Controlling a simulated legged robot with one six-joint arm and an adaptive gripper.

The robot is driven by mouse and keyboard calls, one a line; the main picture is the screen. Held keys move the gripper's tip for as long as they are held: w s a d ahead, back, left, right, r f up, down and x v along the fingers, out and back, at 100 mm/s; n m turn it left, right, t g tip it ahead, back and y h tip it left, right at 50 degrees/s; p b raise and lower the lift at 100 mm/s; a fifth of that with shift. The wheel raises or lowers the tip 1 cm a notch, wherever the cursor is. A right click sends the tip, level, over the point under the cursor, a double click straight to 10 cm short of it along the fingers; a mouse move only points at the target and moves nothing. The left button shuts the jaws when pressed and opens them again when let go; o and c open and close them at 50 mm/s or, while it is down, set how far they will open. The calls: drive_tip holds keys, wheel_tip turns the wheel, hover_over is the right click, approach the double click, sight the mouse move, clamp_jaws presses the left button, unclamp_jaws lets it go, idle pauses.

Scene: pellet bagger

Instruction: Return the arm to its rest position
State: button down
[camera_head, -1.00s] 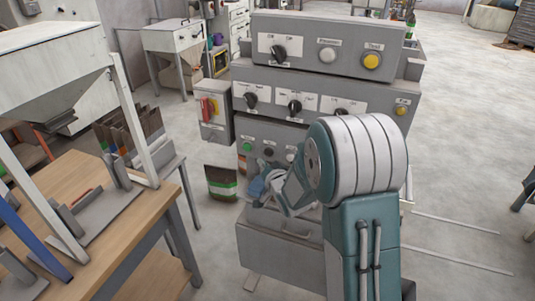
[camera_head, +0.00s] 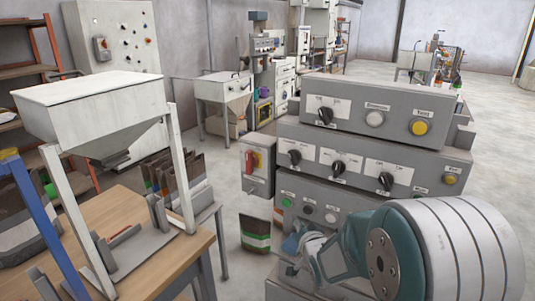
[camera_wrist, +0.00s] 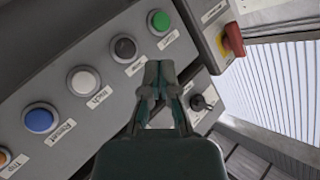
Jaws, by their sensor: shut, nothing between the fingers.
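My gripper (camera_wrist: 161,72) shows in the wrist view with its fingertips together and nothing between them. It is in front of the button row of the grey control panel (camera_wrist: 60,50), near the black button (camera_wrist: 124,48) and the green button (camera_wrist: 159,20); I cannot tell whether it touches the panel. In the head view the grey control cabinet (camera_head: 390,108) stands right of the middle. My teal and white arm is folded in front of its lower right part, and the gripper's fingertips are too small to make out there.
A wooden table (camera_head: 180,262) with a white hopper (camera_head: 95,100) stands at the left. A switch box with a red handle (camera_head: 256,165) is left of the cabinet, with a dark bag (camera_head: 255,233) on the floor below. Open floor lies at the back right.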

drive_tip(key=s+r+n+g, duration=0.2)
drive_tip(key=s+r+g, duration=0.2)
drive_tip(key=s, duration=1.2)
drive_tip(key=s+r+n+g+h, duration=0.1)
drive_tip(key=s+r+n+g, duration=0.2)
drive_tip(key=s, duration=1.3)
wheel_tip(320, 180, up, 2)
drive_tip(key=shift+d+g+h, duration=0.3)
drive_tip(key=shift+d+g, duration=0.05)
drive_tip(key=shift+g, duration=0.85)
